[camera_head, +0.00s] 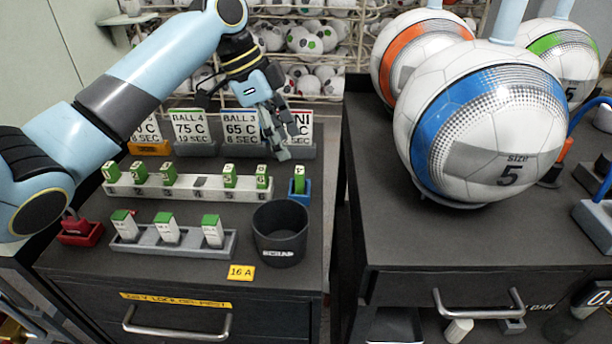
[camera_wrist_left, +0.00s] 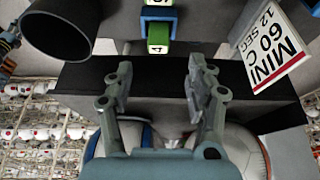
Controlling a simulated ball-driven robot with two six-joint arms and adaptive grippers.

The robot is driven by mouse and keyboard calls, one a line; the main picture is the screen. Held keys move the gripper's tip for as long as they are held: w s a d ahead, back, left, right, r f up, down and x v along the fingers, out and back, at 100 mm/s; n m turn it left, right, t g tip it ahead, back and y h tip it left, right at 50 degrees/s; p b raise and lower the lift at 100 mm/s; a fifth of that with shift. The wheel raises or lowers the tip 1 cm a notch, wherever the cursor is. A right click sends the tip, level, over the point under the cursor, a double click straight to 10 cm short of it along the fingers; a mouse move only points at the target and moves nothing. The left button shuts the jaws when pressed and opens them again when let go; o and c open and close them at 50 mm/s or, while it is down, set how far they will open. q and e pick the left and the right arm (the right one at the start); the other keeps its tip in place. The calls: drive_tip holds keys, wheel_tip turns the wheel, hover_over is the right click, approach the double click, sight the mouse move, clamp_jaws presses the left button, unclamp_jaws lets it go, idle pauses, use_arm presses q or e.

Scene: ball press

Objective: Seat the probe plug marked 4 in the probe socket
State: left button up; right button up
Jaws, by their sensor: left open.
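The green probe plug with a 4 on its white end (camera_head: 299,171) stands upright in the blue probe socket (camera_head: 301,188) at the right edge of the left bench. In the left wrist view the plug (camera_wrist_left: 157,46) shows its 4, with the blue socket (camera_wrist_left: 158,13) around its base; I cannot tell how deep it sits. My left gripper (camera_head: 276,150) is open and empty, above and behind the plug. In the left wrist view its fingers (camera_wrist_left: 160,78) are spread and apart from the plug. My right gripper is not in view.
A white rack (camera_head: 200,193) holds several green numbered plugs, with one gap. A grey tray (camera_head: 170,250) with green-topped blocks and a dark cup (camera_head: 280,235) stand in front. Sign cards (camera_head: 190,127) stand behind. Large balls (camera_head: 480,125) fill the right bench.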

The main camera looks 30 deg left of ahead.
sight(300, 170)
use_arm(q)
drive_tip(key=shift+s+x, duration=0.2)
drive_tip(key=shift+x, duration=0.85)
drive_tip(key=shift+w+d+f, duration=0.2)
drive_tip(key=shift+f, duration=0.15)
drive_tip(key=x, duration=0.4)
drive_tip(key=shift+d+f+p, duration=0.1)
drive_tip(key=shift+f+p, duration=0.1)
drive_tip(key=shift+p, duration=0.2)
drive_tip(key=shift+w+f, duration=0.15)
drive_tip(key=shift+f, duration=0.15)
drive_tip(key=c, duration=0.6)
clamp_jaws()
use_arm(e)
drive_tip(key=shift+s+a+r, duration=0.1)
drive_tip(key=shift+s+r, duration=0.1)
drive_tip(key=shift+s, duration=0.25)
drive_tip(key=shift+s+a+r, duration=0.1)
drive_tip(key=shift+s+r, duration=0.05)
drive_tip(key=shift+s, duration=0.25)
use_arm(q)
drive_tip(key=shift+r, duration=0.15)
